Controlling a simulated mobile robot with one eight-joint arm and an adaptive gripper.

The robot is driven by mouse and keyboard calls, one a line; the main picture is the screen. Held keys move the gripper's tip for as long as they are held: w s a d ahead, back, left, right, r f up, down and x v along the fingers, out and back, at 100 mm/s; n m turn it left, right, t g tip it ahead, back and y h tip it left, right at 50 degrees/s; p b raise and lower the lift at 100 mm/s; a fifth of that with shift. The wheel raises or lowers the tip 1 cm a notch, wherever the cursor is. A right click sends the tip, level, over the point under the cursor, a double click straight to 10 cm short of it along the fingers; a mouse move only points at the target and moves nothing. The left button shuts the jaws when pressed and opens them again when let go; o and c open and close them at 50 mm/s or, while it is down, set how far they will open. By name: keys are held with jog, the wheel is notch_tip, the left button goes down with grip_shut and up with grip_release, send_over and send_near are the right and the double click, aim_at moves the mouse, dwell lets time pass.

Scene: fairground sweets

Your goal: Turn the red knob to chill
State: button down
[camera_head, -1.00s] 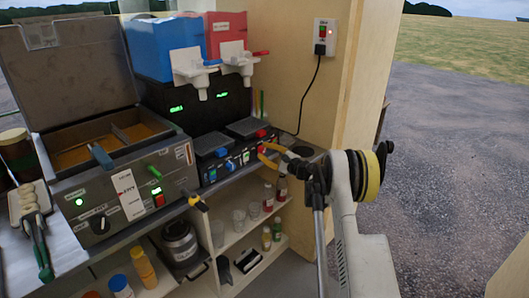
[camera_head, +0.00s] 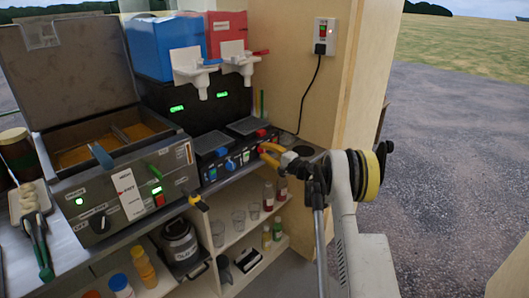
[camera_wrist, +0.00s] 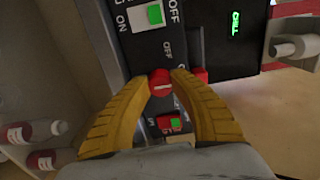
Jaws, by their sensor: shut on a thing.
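The red knob (camera_wrist: 161,83) is on the black front panel of the drinks machine (camera_head: 235,158). In the wrist view it sits between the yellow fingertips of my gripper (camera_wrist: 162,80), which are shut on it from both sides. A short white line on the knob lies roughly crosswise in that view. An OFF label shows just above the knob; I cannot read a chill label. In the head view my gripper (camera_head: 264,151) reaches the right end of the panel and mostly hides the knob.
A rocker switch with a green light (camera_wrist: 169,123) is close to my fingers. A blue knob (camera_head: 230,166) is left on the same panel. The blue tank (camera_head: 160,48) and red tank (camera_head: 228,34) stand above. Shelves with bottles (camera_head: 268,196) lie below. A wooden wall is right.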

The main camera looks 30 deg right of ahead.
dwell(0.4)
jog(key=c, duration=1.1)
grip_release()
jog(key=shift+o, duration=0.2)
jog(key=v, duration=0.8)
jog(key=shift+r, duration=0.1)
